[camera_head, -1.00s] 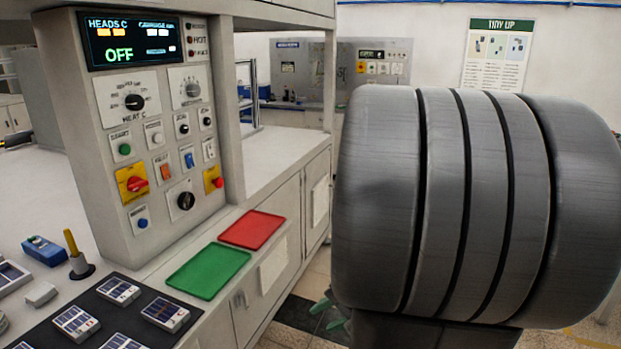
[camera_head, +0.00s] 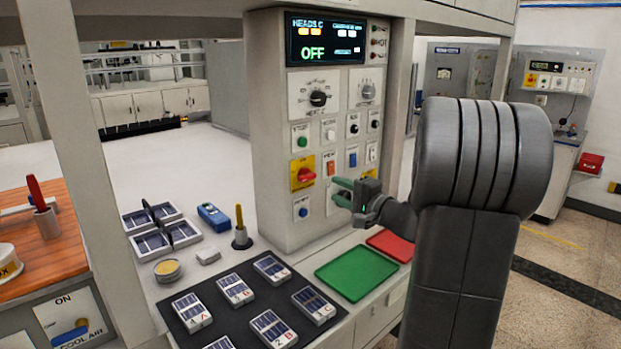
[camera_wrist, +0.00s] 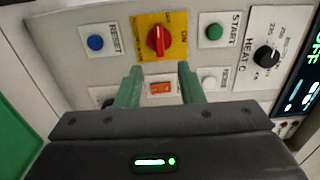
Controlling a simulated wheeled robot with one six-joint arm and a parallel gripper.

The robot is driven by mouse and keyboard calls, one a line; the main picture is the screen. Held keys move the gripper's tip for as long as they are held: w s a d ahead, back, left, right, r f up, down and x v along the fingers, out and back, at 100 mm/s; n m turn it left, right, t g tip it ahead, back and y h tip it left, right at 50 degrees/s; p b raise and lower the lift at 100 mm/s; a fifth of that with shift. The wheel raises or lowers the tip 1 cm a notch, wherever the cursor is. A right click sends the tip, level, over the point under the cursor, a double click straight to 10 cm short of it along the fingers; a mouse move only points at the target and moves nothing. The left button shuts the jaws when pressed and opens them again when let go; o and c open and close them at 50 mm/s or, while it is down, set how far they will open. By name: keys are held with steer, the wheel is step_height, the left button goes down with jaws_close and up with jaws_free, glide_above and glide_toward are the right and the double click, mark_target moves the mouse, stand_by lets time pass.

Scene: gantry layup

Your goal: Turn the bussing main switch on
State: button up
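The main switch is a red rotary handle on a yellow plate (camera_head: 303,173), low on the left of the control panel. It also shows in the wrist view (camera_wrist: 158,41), just beyond my fingertips, with an ON mark on the plate's right side. The handle lies across the direction of that mark. The panel display (camera_head: 325,42) reads OFF. My gripper (camera_head: 340,192) is in front of the lower panel, to the right of and below the switch. In the wrist view its green fingers (camera_wrist: 158,73) are apart and empty, with an orange rocker switch (camera_wrist: 160,87) visible between them.
Near the switch are a green START button (camera_head: 302,142) and a blue RESET button (camera_head: 303,212). A green tray (camera_head: 356,273) and red tray (camera_head: 391,245) lie below the panel. A black mat (camera_head: 250,312) with several solar cells lies on the left.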

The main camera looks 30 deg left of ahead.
mark_target(311, 178)
steer(key=p+x, duration=0.2)
steer(key=x, duration=0.7)
steer(key=shift+w+a, duration=0.15)
steer(key=shift+a, duration=0.2)
steer(key=shift+c, duration=0.4)
jaws_close()
